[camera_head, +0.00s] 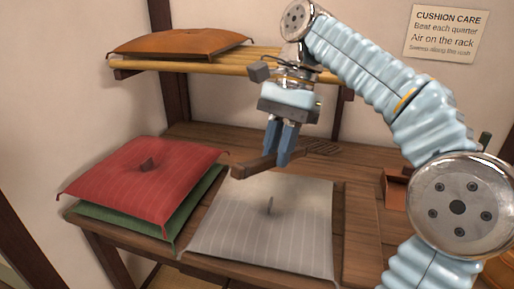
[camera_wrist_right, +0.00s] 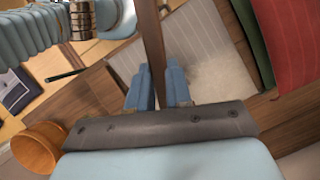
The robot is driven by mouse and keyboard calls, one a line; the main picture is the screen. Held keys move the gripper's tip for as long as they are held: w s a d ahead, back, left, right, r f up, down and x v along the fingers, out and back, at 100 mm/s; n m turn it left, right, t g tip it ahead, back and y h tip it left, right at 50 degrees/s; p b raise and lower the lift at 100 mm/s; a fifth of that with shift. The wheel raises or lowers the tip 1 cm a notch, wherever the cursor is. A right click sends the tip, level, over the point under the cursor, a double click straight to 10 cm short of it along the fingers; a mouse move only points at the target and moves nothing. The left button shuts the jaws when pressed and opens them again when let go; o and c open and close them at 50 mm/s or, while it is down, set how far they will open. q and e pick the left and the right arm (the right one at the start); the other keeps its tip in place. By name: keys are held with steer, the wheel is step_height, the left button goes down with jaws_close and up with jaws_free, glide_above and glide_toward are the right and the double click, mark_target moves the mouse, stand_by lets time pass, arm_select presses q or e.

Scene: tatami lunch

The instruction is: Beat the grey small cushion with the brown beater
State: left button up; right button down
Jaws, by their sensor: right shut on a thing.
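The grey small cushion (camera_head: 300,239) lies flat on the wooden table, with faint stripes and a tuft in its middle. It also shows in the right wrist view (camera_wrist_right: 205,40), with a paler patch on it near the fingers. My right gripper (camera_head: 279,158) is shut on the brown beater (camera_head: 250,166), just above the back edge of the cushion. The beater is held roughly level, its slotted end to the right and its other end to the left. In the right wrist view the beater (camera_wrist_right: 152,40) runs up from between the fingers. My left gripper is not in view.
A red cushion (camera_head: 125,178) lies on a green cushion (camera_head: 184,218) to the left. An orange cushion (camera_head: 180,42) rests on a bamboo rack (camera_head: 155,64) at the back. A small reddish-brown box (camera_head: 395,190) stands at right. A care sign (camera_head: 447,32) hangs on the wall.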

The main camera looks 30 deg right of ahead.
step_height(320, 180, down, 8)
steer(key=b, duration=0.6)
steer(key=shift+f, duration=0.25)
steer(key=shift+r, duration=0.1)
step_height(320, 180, up, 7)
steer(key=p, duration=0.7)
steer(key=shift+r, duration=0.1)
steer(key=shift+a+r+b, duration=0.1)
steer(key=shift+r+b, duration=0.4)
steer(key=shift+r, duration=0.15)
